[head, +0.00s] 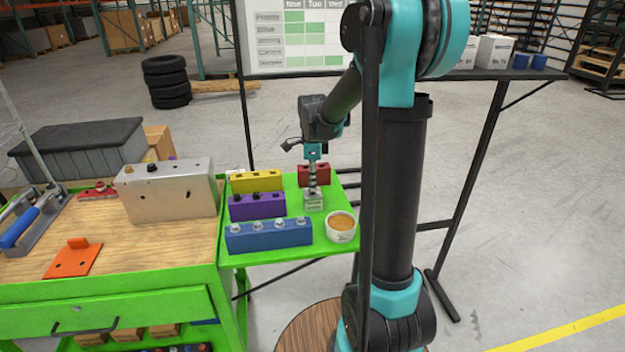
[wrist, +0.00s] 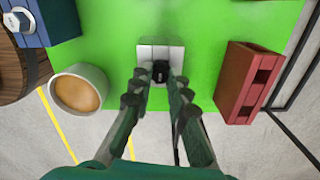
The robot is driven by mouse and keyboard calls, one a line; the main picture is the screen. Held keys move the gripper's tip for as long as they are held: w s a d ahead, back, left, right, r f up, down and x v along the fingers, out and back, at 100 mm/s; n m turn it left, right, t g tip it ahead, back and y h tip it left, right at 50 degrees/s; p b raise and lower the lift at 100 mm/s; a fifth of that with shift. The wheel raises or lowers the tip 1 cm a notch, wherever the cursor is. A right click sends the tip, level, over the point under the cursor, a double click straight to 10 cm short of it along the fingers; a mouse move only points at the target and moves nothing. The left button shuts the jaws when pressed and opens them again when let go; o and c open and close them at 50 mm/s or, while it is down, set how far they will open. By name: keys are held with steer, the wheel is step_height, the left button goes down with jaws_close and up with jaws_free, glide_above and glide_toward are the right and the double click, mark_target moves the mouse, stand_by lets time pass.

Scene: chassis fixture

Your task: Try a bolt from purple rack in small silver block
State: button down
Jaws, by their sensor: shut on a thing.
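The small silver block (head: 313,203) stands on the green shelf, right of the purple rack (head: 257,207). My gripper (head: 312,185) points down directly over the block. In the wrist view my gripper (wrist: 160,85) is shut on a dark-headed bolt (wrist: 160,70), which sits between the fingertips over the silver block (wrist: 146,53). The bolt's lower end is hidden, so I cannot tell how far it is in the block. Dark bolt heads show on the purple rack.
A blue rack (head: 268,236) with several silver bolts is in front, a yellow rack (head: 255,182) behind. A red rack (wrist: 247,82) and a cup (wrist: 78,90) flank the block in the wrist view. A large silver box (head: 170,192) stands left on the wooden top.

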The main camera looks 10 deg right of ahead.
steer(key=shift+f, duration=0.5)
steer(key=c, duration=1.4)
jaws_free()
steer(key=shift+r, duration=0.1)
steer(key=shift+r, duration=2.95)
